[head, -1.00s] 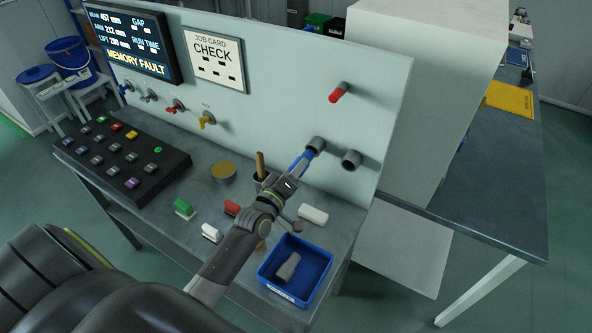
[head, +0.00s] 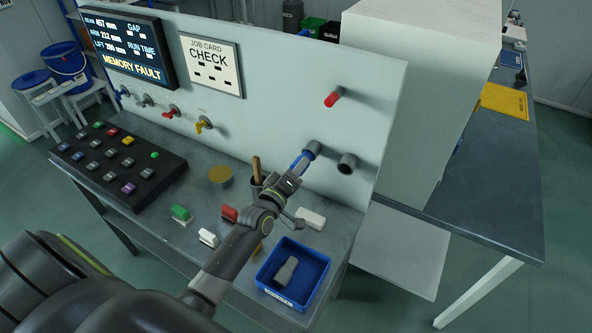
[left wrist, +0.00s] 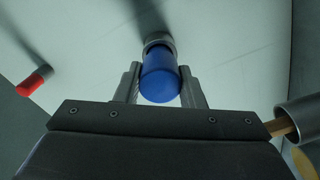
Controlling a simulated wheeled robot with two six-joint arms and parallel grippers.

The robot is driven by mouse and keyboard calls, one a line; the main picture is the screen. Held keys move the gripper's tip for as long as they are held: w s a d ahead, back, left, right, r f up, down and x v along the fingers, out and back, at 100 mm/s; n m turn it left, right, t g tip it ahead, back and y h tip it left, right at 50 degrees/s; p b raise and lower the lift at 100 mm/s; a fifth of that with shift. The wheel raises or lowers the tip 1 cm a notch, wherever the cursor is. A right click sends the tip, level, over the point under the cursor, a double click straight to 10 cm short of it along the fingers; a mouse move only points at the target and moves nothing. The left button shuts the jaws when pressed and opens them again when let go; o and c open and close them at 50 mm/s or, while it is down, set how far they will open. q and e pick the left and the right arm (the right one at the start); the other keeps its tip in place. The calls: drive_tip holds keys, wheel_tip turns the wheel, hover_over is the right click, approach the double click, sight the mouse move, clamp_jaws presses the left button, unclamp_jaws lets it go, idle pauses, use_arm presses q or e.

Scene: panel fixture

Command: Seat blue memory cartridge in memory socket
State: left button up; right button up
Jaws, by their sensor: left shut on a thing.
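My left gripper (head: 298,172) is shut on the blue cartridge (head: 302,160), which points at the panel. My right gripper is not in view.
Below are a cup with a wooden handle (head: 257,172), a white block (head: 311,219) and a blue bin (head: 318,290) holding a grey piece. The display (head: 128,50) reads MEMORY FAULT.

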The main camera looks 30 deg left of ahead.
use_arm(q)
drive_tip(key=shift+w+r, duration=0.1)
drive_tip(key=shift+w, duration=1.3)
drive_tip(key=o, duration=1.2)
drive_tip(key=shift+c, duration=0.2)
drive_tip(key=shift+s, duration=0.1)
drive_tip(key=shift+s, duration=0.25)
drive_tip(key=s+b, duration=0.3)
drive_tip(key=s, duration=1.3)
drive_tip(key=shift+s+a, duration=0.25)
drive_tip(key=shift+s, duration=0.1)
